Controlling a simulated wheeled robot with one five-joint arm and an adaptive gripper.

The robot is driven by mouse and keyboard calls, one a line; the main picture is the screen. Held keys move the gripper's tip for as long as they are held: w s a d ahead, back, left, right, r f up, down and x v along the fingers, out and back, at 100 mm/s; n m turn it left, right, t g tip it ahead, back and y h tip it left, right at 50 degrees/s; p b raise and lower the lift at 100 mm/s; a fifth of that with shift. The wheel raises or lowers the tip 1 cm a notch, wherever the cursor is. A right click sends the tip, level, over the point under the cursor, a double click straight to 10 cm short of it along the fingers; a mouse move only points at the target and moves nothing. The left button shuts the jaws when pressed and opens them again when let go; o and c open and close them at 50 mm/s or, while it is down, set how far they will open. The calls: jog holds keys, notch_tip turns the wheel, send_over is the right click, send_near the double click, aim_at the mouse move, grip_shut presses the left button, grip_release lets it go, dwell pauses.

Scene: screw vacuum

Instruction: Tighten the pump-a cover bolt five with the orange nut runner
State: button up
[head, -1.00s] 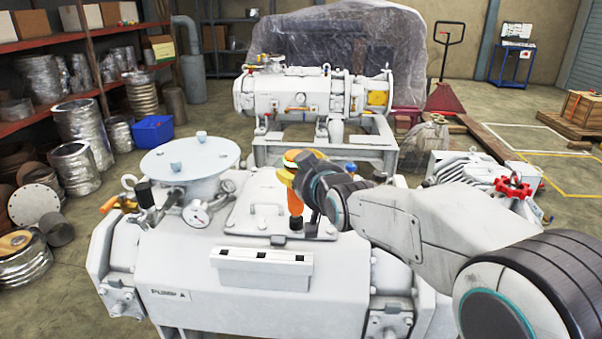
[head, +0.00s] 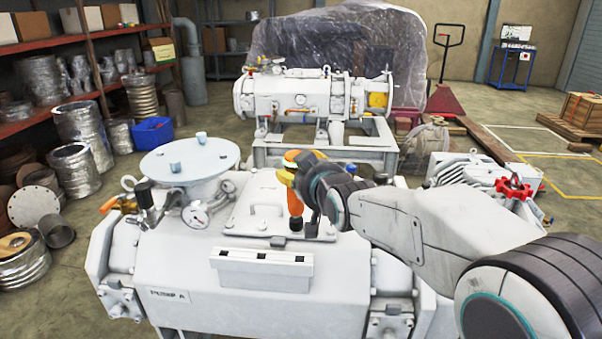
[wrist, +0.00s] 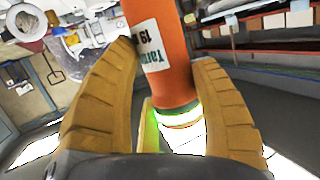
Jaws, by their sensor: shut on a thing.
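Pump A (head: 170,258) is the large pale grey machine in front, with a raised cover plate (head: 243,212) on top. The orange nut runner (head: 295,205) stands upright over the right side of the cover, its dark lower end at the cover surface. I cannot tell whether it sits on a bolt. My gripper (head: 288,170) is shut around its upper part. In the wrist view the orange body (wrist: 160,55) is between the two yellow fingers (wrist: 165,95), with a green glowing ring and white band near the palm. Bolt five is not discernible.
A white slotted tray (head: 262,258) is on the pump's front edge. A round flange (head: 190,157) and a gauge (head: 195,215) stand left of the cover. A second pump (head: 310,95) is behind; a red handwheel (head: 513,188) is at right.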

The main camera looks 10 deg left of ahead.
jog(key=shift+f+b, duration=0.45)
jog(key=shift+b, duration=0.45)
dwell(0.4)
jog(key=o, duration=0.7)
jog(key=c, duration=0.7)
